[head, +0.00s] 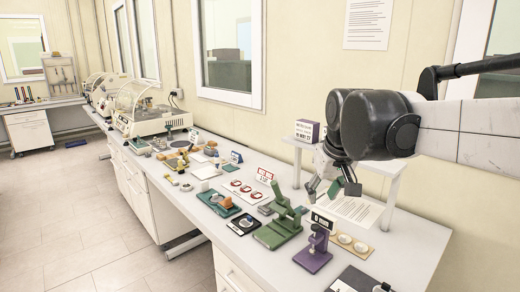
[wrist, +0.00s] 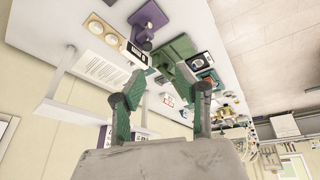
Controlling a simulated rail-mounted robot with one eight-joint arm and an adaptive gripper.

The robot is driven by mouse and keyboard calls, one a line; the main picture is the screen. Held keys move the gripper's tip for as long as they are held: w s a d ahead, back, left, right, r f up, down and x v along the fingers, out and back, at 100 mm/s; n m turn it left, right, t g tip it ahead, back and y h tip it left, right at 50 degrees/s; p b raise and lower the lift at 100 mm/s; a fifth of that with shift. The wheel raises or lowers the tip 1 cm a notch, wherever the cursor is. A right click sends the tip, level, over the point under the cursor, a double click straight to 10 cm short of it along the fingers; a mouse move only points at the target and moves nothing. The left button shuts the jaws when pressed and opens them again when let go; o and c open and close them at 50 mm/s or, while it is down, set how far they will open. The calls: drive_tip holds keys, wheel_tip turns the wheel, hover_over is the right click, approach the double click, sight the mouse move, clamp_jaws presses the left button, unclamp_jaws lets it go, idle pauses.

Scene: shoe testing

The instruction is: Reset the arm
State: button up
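My arm (head: 465,130) reaches in from the right in the head view, above the long white bench. My gripper (head: 332,188) points down over the bench near the printed sheet. In the wrist view my gripper (wrist: 160,77) shows two green-padded fingers spread apart with nothing between them. The gap looks toward the green stand (wrist: 178,50) and the bench. The gripper looks clear of the bench items, though its exact height is hard to tell.
A green stand (head: 280,228) and a purple stand (head: 314,250) stand on the bench (head: 410,260) below the gripper. A white shelf (head: 385,166) with a purple-and-white box (head: 307,131) is behind. Clear-lidded machines (head: 145,108) stand farther left. Floor is clear at left.

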drive_tip(key=s+d+f+m+t, duration=0.1)
drive_tip(key=s+d+f, duration=0.1)
drive_tip(key=s+f, duration=0.4)
drive_tip(key=s+d+f+m+t, duration=0.1)
drive_tip(key=s+f, duration=0.5)
drive_tip(key=s, duration=0.8)
drive_tip(key=shift+s+d+m+t+b, duration=0.3)
drive_tip(key=shift+s+d+m+b, duration=0.15)
drive_tip(key=shift+d, duration=0.6)
wheel_tip(320, 180, up, 3)
drive_tip(key=p, duration=0.3)
